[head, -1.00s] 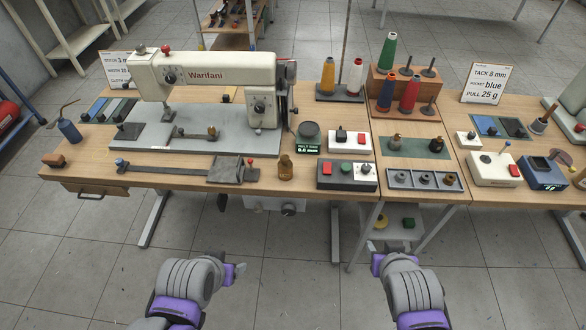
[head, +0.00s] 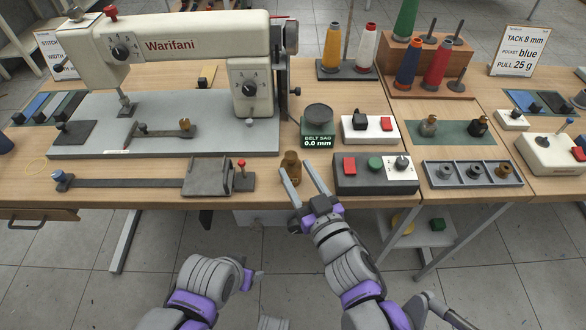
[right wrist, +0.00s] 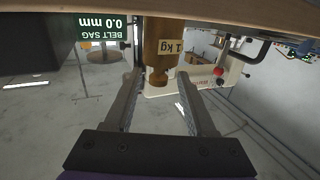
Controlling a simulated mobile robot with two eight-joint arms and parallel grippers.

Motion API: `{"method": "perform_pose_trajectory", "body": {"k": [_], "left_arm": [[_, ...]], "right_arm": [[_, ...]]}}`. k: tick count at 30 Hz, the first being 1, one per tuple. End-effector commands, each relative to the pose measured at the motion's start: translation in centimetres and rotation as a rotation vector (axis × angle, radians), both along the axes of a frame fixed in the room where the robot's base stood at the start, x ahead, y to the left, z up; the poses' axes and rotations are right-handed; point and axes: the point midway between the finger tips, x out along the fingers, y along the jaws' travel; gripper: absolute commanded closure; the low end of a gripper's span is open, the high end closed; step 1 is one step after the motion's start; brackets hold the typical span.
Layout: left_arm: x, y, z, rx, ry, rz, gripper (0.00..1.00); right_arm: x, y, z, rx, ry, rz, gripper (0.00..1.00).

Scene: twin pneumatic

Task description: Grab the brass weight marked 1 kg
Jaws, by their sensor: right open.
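The brass weight (head: 291,159) stands upright near the front edge of the bench, in front of the belt sag gauge. In the right wrist view the brass weight (right wrist: 163,45) carries a "1 kg" label that appears upside down. My right gripper (head: 297,170) is open at the weight, one finger crossing in front of it and the other to its right. In the right wrist view the weight shows ahead between the spread fingers (right wrist: 158,80); contact cannot be told. My left gripper (head: 252,277) hangs low in front of the bench, its jaws unclear.
The belt sag gauge (head: 318,122) stands behind the weight. A grey switch box (head: 376,174) is close on the right, and a grey clamp block (head: 208,176) on the left. The sewing machine (head: 180,45) stands behind left. Bare wood surrounds the weight's left side.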

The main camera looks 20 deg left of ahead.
Motion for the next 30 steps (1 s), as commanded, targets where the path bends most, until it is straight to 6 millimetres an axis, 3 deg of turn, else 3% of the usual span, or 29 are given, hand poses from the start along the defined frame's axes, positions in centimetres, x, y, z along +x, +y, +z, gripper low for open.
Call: {"method": "perform_pose_trajectory", "body": {"k": [16,26,30], "left_arm": [[0.1,0.0,-0.5,0.0,0.001,0.0,0.31],[0.1,0.0,-0.5,0.0,0.001,0.0,0.31],[0.1,0.0,-0.5,0.0,0.001,0.0,0.31]], "right_arm": [[5.1,4.0,0.0,0.001,0.002,-0.001,0.44],[5.6,4.4,0.0,-0.001,0.002,-0.003,0.44],[5.6,4.4,0.0,-0.001,0.002,-0.003,0.69]]}}
